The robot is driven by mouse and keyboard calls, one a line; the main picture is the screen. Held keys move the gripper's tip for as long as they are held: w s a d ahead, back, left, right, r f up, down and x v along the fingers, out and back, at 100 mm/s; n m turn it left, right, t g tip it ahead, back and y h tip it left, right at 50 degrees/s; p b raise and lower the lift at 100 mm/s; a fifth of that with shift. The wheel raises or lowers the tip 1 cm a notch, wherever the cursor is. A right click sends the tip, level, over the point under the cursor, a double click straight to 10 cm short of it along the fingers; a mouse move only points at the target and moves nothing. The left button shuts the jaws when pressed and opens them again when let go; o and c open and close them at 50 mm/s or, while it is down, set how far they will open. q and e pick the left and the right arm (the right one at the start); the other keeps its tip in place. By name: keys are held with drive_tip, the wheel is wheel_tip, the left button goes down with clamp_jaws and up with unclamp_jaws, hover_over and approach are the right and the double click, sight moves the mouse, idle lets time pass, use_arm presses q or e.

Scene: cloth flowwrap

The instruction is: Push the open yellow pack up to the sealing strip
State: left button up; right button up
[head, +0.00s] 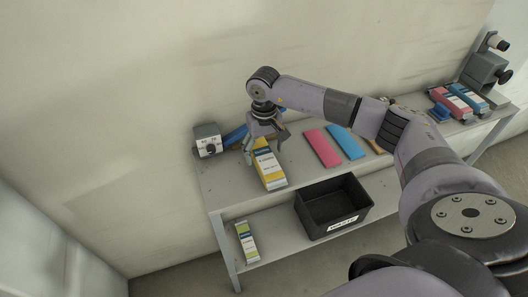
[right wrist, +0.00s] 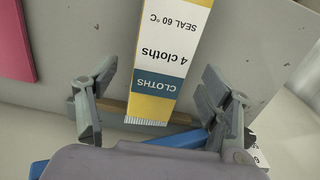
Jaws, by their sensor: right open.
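The yellow pack (head: 271,172) lies on the table's upper top near its left end. It has a white label with a blue band and also shows in the right wrist view (right wrist: 165,60), its serrated end toward a tan strip (right wrist: 115,105) and a blue bar (right wrist: 182,141). Which of these is the sealing strip I cannot tell. A small gap seems to separate the serrated end from the blue bar. My right gripper (head: 265,138) is open over the pack's far end; its fingers (right wrist: 158,75) stand either side of the pack, apart from it. My left gripper is not in view.
A grey box with dials (head: 208,141) stands at the left back. A pink sheet (head: 322,147) and a blue sheet (head: 346,142) lie right of the pack. A black bin (head: 333,207) and a yellow-green pack (head: 246,241) are lower down.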

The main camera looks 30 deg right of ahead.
sight(264, 155)
drive_tip(key=shift+f, duration=1.25)
drive_tip(key=c, duration=1.2)
drive_tip(key=o, duration=1.2)
wheel_tip(264, 155, up, 12)
